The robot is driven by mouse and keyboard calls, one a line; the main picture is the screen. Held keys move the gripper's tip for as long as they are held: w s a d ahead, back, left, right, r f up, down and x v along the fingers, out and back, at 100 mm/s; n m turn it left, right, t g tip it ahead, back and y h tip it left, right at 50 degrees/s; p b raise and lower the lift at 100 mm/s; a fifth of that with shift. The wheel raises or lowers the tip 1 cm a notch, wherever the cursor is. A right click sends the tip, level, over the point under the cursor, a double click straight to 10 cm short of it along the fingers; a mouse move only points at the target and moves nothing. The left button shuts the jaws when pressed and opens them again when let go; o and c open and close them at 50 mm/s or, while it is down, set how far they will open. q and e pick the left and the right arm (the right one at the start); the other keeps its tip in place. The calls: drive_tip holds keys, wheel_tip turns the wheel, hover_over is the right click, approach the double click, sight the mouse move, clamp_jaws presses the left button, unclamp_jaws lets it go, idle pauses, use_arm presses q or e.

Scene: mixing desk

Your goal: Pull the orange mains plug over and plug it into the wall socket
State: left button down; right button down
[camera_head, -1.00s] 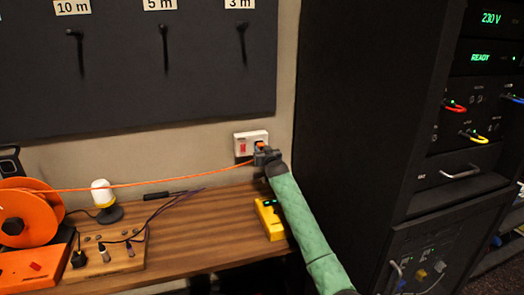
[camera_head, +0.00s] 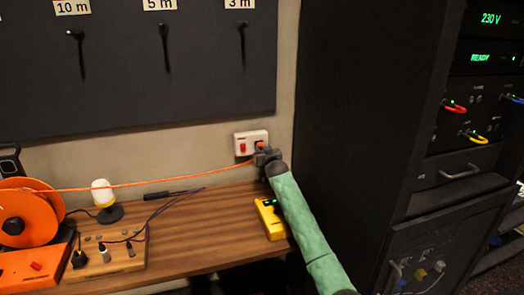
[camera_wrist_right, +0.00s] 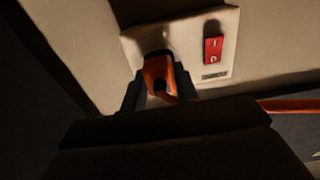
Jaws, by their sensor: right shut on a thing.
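The white wall socket (camera_head: 250,143) with a red switch is on the wall above the desk. It also shows in the right wrist view (camera_wrist_right: 185,50), with its red switch (camera_wrist_right: 213,49). The orange mains plug (camera_wrist_right: 158,76) is between the fingers of my right gripper (camera_head: 265,155), which is shut on it. The plug is up against the left part of the socket in the wrist view. I cannot tell how deep its pins sit. The orange cable (camera_head: 150,183) runs from the plug left to the orange reel (camera_head: 28,215). My left gripper is not in view.
A yellow meter (camera_head: 270,218) lies on the wooden desk (camera_head: 195,240) below the socket. A lamp (camera_head: 103,197) and a wooden board with plugs (camera_head: 125,260) are to the left. A tall black rack (camera_head: 370,120) stands right of my arm.

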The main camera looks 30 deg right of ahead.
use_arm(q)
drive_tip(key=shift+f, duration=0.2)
use_arm(e)
drive_tip(key=shift+w+d, duration=0.15)
drive_tip(key=shift+w, duration=0.5)
drive_tip(key=c, duration=1)
unclamp_jaws()
drive_tip(key=shift+o, duration=0.2)
use_arm(q)
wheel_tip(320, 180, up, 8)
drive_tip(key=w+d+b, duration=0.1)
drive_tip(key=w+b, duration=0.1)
drive_tip(key=b, duration=0.1)
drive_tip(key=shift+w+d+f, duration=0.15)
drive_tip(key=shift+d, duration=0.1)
use_arm(e)
drive_tip(key=v, duration=0.7)
drive_tip(key=shift+s, duration=0.4)
